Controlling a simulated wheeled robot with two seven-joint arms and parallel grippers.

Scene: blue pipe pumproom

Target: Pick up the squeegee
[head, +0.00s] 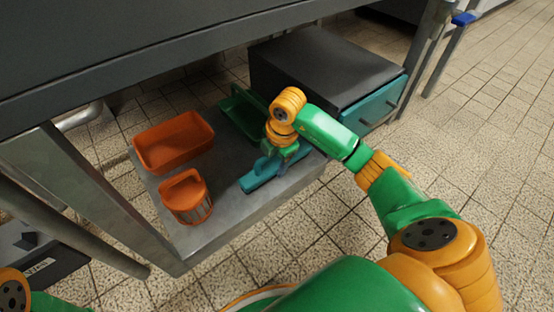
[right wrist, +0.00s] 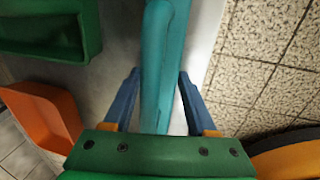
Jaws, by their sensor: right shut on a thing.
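The teal squeegee (head: 258,177) lies on the grey low shelf (head: 205,237), near its right front edge, in the head view. My right gripper (head: 281,160) is over it from above and shut on it. In the right wrist view the squeegee (right wrist: 165,50) runs lengthwise between the two blue fingers of the right gripper (right wrist: 157,80). Part of the squeegee is hidden under the gripper in the head view. My left gripper is out of view; only a bit of my left arm shows at the lower left.
An orange tray (head: 173,143) and an orange slotted basket (head: 187,198) stand left of the squeegee. A green tray (head: 240,112) is behind it. A dark-topped box with a teal drawer front (head: 370,108) stands at the right. A dark tabletop (head: 130,45) overhangs the shelf.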

